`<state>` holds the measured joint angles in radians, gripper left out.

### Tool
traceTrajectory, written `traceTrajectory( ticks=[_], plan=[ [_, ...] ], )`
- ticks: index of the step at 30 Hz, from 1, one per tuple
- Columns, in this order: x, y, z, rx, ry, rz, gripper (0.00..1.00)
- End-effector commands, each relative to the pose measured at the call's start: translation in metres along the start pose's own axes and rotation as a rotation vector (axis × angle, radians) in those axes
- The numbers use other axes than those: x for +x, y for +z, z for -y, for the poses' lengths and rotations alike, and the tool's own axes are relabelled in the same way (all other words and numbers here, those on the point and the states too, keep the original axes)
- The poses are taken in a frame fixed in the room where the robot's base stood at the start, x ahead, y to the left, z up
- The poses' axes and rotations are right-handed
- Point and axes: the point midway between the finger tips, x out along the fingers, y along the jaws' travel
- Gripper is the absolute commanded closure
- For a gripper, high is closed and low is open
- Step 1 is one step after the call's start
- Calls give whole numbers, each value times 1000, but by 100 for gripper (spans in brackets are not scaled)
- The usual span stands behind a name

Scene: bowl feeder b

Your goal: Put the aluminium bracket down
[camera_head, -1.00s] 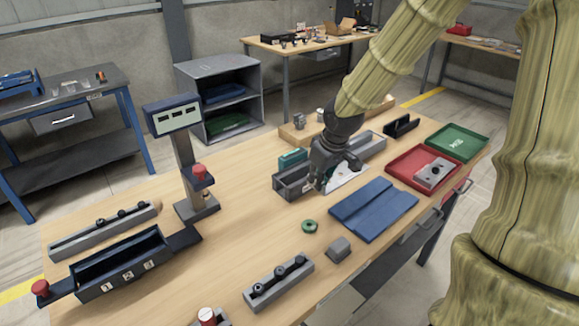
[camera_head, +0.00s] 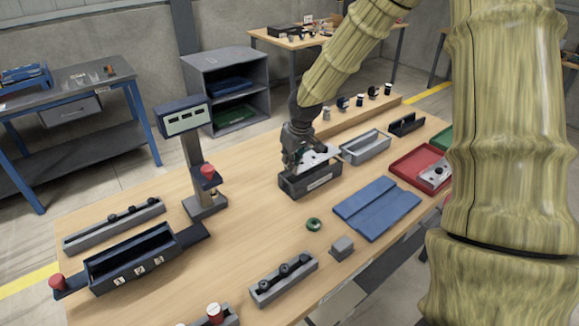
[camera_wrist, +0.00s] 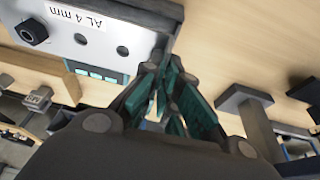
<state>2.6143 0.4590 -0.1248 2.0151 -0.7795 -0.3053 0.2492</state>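The aluminium bracket (camera_head: 316,157) is a pale flat plate at my gripper, over the dark grey open bin (camera_head: 312,186) with a white label. My gripper (camera_head: 297,164) appears shut on the bracket and stands over the bin's left part. In the wrist view the teal-padded fingers (camera_wrist: 165,85) are close together, beside a grey surface with round holes and an "AL 4 mm" label (camera_wrist: 82,14). The exact grip contact is hidden. I cannot tell whether the bracket touches the bin.
A grey open bin (camera_head: 366,149) and a black holder (camera_head: 406,124) stand to the right. A red tray (camera_head: 409,165) holds a metal part. A blue mat (camera_head: 377,209), green ring (camera_head: 313,224) and grey block (camera_head: 342,246) lie in front. A post with a display (camera_head: 184,119) stands left.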

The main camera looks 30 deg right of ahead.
Motion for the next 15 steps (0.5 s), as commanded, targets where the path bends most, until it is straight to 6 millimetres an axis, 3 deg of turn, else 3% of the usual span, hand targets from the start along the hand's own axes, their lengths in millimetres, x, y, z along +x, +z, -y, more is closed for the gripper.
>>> traceTrajectory(
  ticks=[2, 15],
  plan=[
    [2, -6, 0, 0, 0, 1, 100],
    [35, 4, 1, 0, 1, 0, 100]
  ],
)
